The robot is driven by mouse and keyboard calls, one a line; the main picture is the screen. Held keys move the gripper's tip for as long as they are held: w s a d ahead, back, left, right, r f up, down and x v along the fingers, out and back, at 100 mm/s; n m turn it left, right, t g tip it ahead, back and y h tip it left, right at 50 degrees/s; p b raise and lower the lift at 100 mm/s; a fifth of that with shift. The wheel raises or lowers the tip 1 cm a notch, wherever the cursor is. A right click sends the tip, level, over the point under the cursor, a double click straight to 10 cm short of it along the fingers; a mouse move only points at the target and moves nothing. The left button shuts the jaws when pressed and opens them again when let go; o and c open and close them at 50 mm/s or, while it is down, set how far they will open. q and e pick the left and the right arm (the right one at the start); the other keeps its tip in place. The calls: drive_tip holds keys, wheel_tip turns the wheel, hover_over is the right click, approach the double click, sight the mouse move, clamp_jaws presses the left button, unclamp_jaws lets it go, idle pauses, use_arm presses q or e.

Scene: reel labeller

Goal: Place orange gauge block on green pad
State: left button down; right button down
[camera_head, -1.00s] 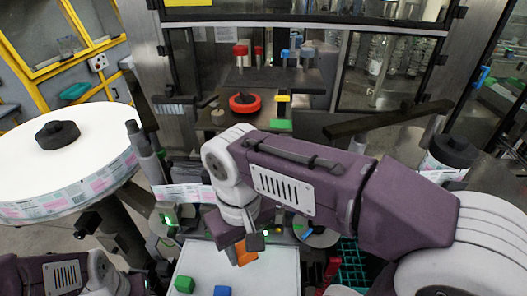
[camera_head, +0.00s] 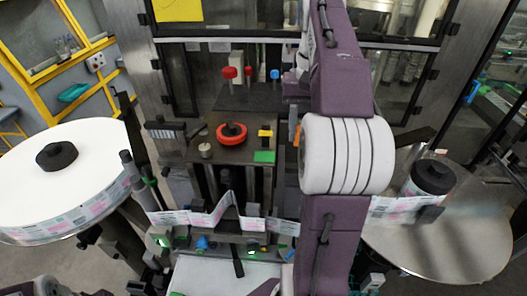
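The green pad (camera_head: 264,157) lies bare at the front of the dark raised shelf, right of centre. A narrow strip of the orange gauge block (camera_head: 296,133) shows at the left edge of my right arm, to the right of the pad and apart from it in the picture. My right gripper (camera_head: 297,112) holds the block there; its fingers are mostly hidden behind my arm. Its height above the shelf is hard to tell. My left gripper is out of view; only a bit of my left arm shows at the bottom left.
A red ring (camera_head: 231,136) and a yellow block (camera_head: 265,133) sit on the shelf near the pad. Red- and blue-topped posts (camera_head: 230,73) stand behind. A label strip (camera_head: 205,218) runs in front, above the white tray (camera_head: 215,275). A label reel (camera_head: 75,165) stands left.

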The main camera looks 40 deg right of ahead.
drive_tip(key=p, duration=0.3)
hover_over(265, 157)
drive_tip(key=f, duration=0.7)
drive_tip(key=shift+w, duration=0.2)
wheel_tip(265, 157, down, 4)
drive_tip(key=shift+s+r, duration=0.1)
drive_tip(key=shift+s, duration=0.05)
drive_tip(key=shift+f, duration=0.25)
drive_tip(key=shift+f, duration=0.1)
drive_tip(key=c, duration=0.8)
unclamp_jaws()
drive_tip(key=shift+c, duration=0.2)
drive_tip(key=shift+r, duration=0.25)
wheel_tip(265, 157, up, 12)
drive_tip(key=p, duration=0.2)
